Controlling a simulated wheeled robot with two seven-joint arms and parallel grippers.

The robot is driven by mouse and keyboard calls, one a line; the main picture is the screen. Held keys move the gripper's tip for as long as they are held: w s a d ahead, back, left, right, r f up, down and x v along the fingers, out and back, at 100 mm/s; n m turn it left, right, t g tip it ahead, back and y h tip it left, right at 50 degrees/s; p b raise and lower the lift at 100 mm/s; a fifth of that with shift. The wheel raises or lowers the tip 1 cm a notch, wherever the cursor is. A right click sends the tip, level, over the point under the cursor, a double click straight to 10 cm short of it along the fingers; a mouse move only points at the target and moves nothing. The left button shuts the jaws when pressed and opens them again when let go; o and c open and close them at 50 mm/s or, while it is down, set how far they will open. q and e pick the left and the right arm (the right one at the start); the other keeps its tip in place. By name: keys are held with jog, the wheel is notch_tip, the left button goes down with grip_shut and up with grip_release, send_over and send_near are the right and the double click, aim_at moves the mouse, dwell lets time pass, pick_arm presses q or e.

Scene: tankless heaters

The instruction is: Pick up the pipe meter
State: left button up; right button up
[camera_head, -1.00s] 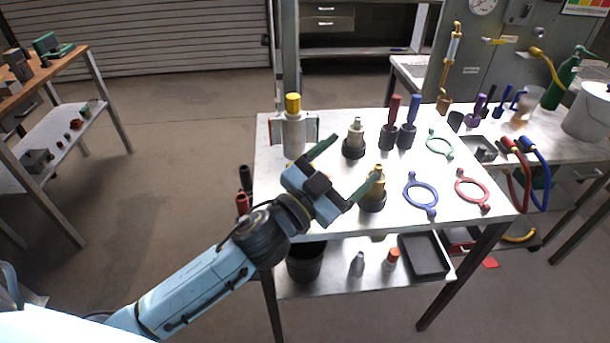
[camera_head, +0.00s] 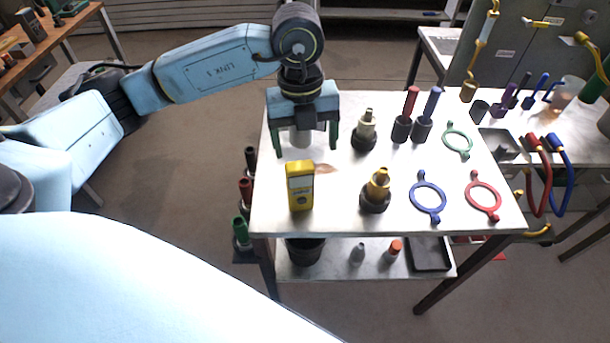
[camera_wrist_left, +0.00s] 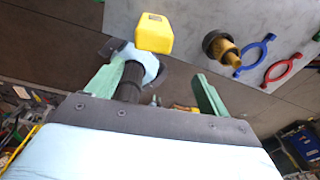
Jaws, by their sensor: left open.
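The pipe meter, which I take to be the yellow handheld block with a dark display (camera_head: 300,187), stands upright near the table's left front. In the left wrist view a yellow block (camera_wrist_left: 153,33), apparently the same meter, shows at the top. My left gripper (camera_head: 305,145) is open, its green fingers pointing down behind the meter and apart from it. My right gripper is not in view.
The table (camera_head: 270,218) also holds a brass fitting (camera_head: 376,190), a pale fitting (camera_head: 365,130), red-handled (camera_head: 410,105) and blue-handled (camera_head: 431,108) tools, and green (camera_head: 457,140), blue (camera_head: 428,197) and red (camera_head: 483,195) rings. Bare tabletop lies right of the meter.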

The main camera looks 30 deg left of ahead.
aim_at(299, 165)
pick_arm(q)
jog(key=shift+w+a+f+y, duration=0.1)
jog(key=shift+a+f+y, duration=0.1)
jog(key=shift+a, duration=0.25)
jog(key=shift+w+a+f+y, duration=0.1)
jog(key=shift+a+f+y, duration=0.1)
jog(key=shift+a, duration=0.2)
notch_tip(299, 165, down, 6)
jog(key=shift+w+f, duration=0.1)
jog(key=shift+f, duration=2.9)
jog(key=shift+c, duration=0.3)
jog(key=c, duration=1.1)
